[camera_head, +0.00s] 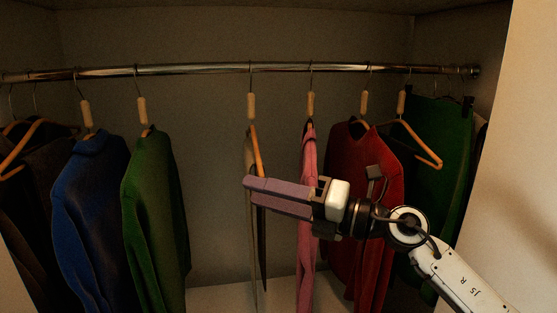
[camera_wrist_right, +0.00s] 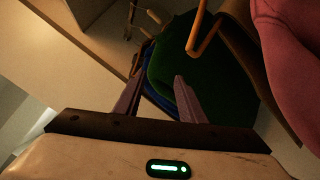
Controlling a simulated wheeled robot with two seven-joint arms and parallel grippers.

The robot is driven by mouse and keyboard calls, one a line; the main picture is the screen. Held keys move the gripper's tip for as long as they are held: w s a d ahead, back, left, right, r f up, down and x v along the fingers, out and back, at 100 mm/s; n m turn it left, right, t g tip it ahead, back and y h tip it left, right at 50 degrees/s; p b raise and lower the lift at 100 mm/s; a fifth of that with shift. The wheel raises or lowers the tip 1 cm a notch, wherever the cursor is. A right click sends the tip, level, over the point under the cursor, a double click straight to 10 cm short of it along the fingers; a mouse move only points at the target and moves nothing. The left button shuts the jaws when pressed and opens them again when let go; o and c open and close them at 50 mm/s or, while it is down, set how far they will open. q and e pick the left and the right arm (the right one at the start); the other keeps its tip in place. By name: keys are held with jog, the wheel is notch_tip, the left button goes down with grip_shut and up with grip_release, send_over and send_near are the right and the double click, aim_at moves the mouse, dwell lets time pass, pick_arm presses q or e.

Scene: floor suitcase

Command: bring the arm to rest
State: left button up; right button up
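My right arm (camera_head: 455,280) comes in from the lower right in the head view and reaches left across the front of the wardrobe. My right gripper (camera_head: 254,190) points left, with its purple fingers in front of a hanger and a thin dark garment on the rail. In the right wrist view, the two fingers of the gripper (camera_wrist_right: 159,82) stand apart with nothing between them. A green garment lies beyond them there. Whether the fingers touch any garment cannot be told. My left arm and gripper are not in view.
A metal rail (camera_head: 215,69) spans the wardrobe. Blue (camera_head: 92,215) and green (camera_head: 152,210) sweaters hang left, pink (camera_head: 307,190) and red (camera_head: 345,150) garments behind my arm. An orange hanger (camera_head: 425,150) hangs right. A pale side panel (camera_head: 525,150) stands at the right. Free room lies between the green sweater and my gripper.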

jog(key=s+d+f+m+t+h, duration=0.3)
jog(key=d+f+m+h, duration=0.15)
jog(key=f+m, duration=0.5)
jog(key=s+d+f+m+t+h, duration=0.25)
jog(key=d+f+m, duration=0.25)
jog(key=f+m, duration=0.5)
jog(key=s+d+f+m+t+h, duration=0.3)
jog(key=d+f+m+h, duration=0.15)
jog(key=f+m, duration=0.55)
jog(key=s+d+f+m+g+h, duration=0.1)
jog(key=s+d+f+m+g, duration=0.1)
jog(key=s+f, duration=0.8)
jog(key=s+d+f+m+g+h, duration=0.2)
jog(key=s+d+f+m+g, duration=0.1)
jog(key=s+f, duration=0.7)
jog(key=shift+s+d+f+m+g, duration=0.2)
jog(key=shift+s+m+g, duration=0.45)
jog(key=shift+s+g, duration=0.45)
jog(key=shift+w+h, duration=0.2)
jog(key=shift+h, duration=0.05)
